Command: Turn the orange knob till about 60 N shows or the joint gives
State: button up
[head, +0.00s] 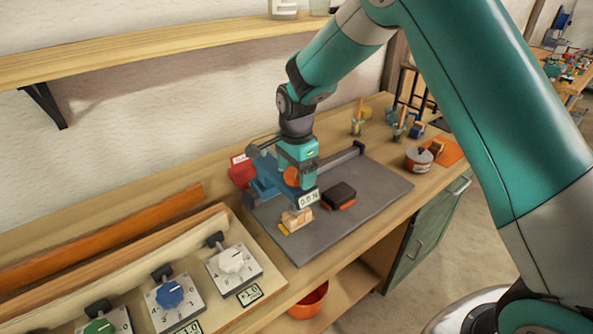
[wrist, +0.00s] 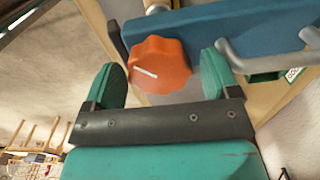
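The orange knob (head: 291,177) is on the blue test rig (head: 266,176) on the bench. The rig's small display (head: 308,198) reads 0.0 N. In the wrist view the lobed knob (wrist: 160,66) carries a white pointer line. My gripper (head: 297,165) is at the knob from above. Its two teal fingers (wrist: 163,74) stand open, one on each side of the knob in the picture. A gap shows on both sides, so it holds nothing. I cannot tell how deep the knob sits between the fingers. The joint is not clearly visible.
A grey mat (head: 370,198) lies under the rig, with a dark block (head: 339,194) and small wooden pieces (head: 296,219) on it. Dial panels with white (head: 231,261) and blue (head: 170,294) knobs stand front left. A shelf (head: 150,58) runs above. The mat's right part is clear.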

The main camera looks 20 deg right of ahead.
aim_at(297, 172)
jog(key=shift+r, duration=0.1)
notch_tip(297, 172, up, 17)
jog(key=b, duration=0.3)
jog(key=shift+r, duration=0.1)
dwell(0.5)
jog(key=s+a+f+n+y, duration=0.1)
jog(key=s+a+n+y, duration=0.1)
jog(key=s+n, duration=0.9)
jog(key=s+a+f+n+y, duration=0.2)
jog(key=s+n, duration=0.8)
jog(key=s, duration=1)
jog(key=shift+a+n, duration=0.3)
jog(key=shift+n, duration=0.1)
jog(key=shift+f, duration=0.1)
